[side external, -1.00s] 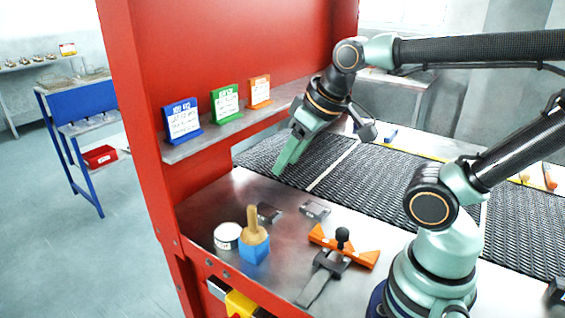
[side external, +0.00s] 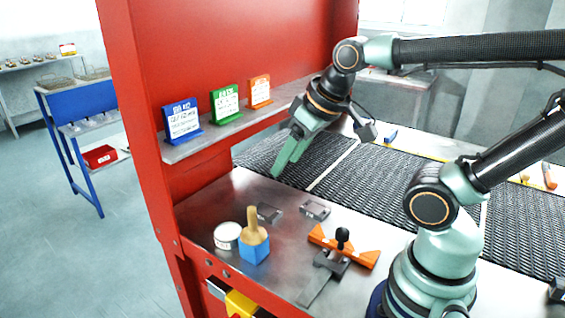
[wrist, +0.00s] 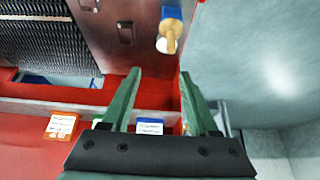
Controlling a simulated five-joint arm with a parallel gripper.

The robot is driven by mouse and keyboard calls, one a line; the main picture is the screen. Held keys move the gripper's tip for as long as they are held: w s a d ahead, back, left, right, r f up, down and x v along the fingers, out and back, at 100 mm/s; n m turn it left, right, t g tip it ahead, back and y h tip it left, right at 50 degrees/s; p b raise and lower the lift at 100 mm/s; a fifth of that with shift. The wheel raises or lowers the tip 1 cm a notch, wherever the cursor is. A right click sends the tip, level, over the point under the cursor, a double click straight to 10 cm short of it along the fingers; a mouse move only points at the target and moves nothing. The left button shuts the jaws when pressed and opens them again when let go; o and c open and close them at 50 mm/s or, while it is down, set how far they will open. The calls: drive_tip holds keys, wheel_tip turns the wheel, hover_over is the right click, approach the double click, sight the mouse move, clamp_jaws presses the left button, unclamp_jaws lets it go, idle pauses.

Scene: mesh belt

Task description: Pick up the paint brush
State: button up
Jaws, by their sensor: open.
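The paint brush (side external: 252,222) has a tan wooden handle pointing up and a blue lower part (side external: 255,250). It stands upright on the metal worktop (side external: 290,245) near the front edge. In the wrist view the paint brush (wrist: 171,30) shows at the top, right of centre, beyond my gripper's fingers. My gripper (side external: 283,168) is over the near edge of the mesh belt, behind and to the right of the brush, and well apart from it. In the wrist view my gripper (wrist: 160,85) has its two green fingers spread with nothing between them.
A round white tin (side external: 227,236) stands left of the brush. Two small grey blocks (side external: 269,213) (side external: 315,210) lie behind it. An orange clamp-like tool (side external: 343,250) lies to the right. The red panel (side external: 200,60) carries a shelf with blue, green and orange label cards.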

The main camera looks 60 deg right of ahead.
drive_tip(key=n+g, duration=0.6)
drive_tip(key=n, duration=1.4)
approach(252, 207)
drive_tip(key=shift+s+d+f, duration=0.1)
drive_tip(key=shift+d+f, duration=0.05)
drive_tip(key=shift+d, duration=0.05)
wheel_tip(252, 207, down, 7)
drive_tip(key=shift+a+f, duration=0.15)
drive_tip(key=shift+f, duration=1.1)
drive_tip(key=shift+a+f, duration=0.1)
drive_tip(key=shift+f, duration=1.2)
clamp_jaws()
